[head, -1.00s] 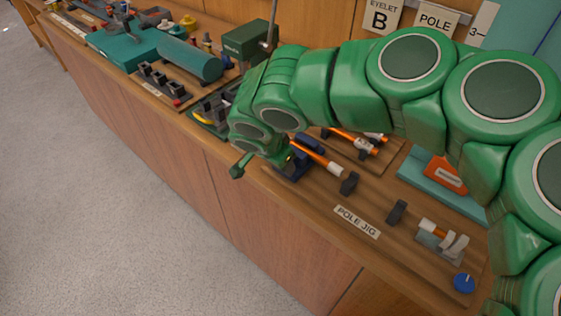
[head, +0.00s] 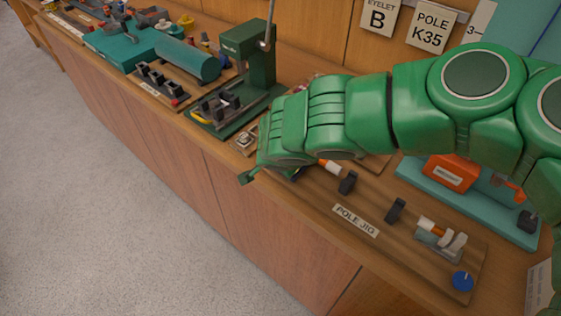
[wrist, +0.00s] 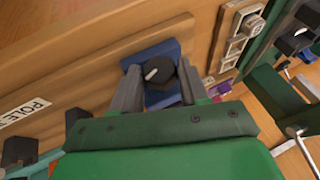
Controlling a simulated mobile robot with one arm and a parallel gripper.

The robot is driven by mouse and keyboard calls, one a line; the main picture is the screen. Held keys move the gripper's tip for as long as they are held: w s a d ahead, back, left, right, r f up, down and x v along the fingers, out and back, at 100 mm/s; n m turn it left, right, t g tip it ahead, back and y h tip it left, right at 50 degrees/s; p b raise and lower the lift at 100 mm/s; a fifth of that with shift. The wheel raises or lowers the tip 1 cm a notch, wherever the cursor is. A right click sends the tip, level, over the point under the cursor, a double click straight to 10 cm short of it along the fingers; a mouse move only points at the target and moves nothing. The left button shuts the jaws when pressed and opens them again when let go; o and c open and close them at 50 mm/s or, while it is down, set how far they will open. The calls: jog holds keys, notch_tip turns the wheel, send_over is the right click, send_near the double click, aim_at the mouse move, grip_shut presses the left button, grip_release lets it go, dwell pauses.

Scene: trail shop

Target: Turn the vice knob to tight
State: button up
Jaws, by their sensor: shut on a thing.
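The vice knob (wrist: 159,72) is dark and round with a white pointer mark, and it sits on a blue vice (wrist: 152,50) in the wrist view. The pointer slants across the knob's left part. My gripper (wrist: 157,80) has one grey finger on each side of the knob and is shut on it. In the head view my green arm and hand cover the vice and the knob. No marking for tight can be read in either view.
The vice stands on the wooden board labelled POLE JIG (head: 356,221), with dark supports (head: 347,183) along it. A separate blue knob (head: 463,281) is at the board's right end. A green press (head: 247,66) stands behind left, and an orange-and-teal tool (head: 450,173) at right.

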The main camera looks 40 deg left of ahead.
jog(key=shift+w+r+y, duration=0.1)
jog(key=shift+y, duration=0.2)
jog(key=shift+s, duration=0.2)
jog(key=o, duration=1)
jog(key=shift+v, duration=3.8)
jog(key=shift+d, duration=0.15)
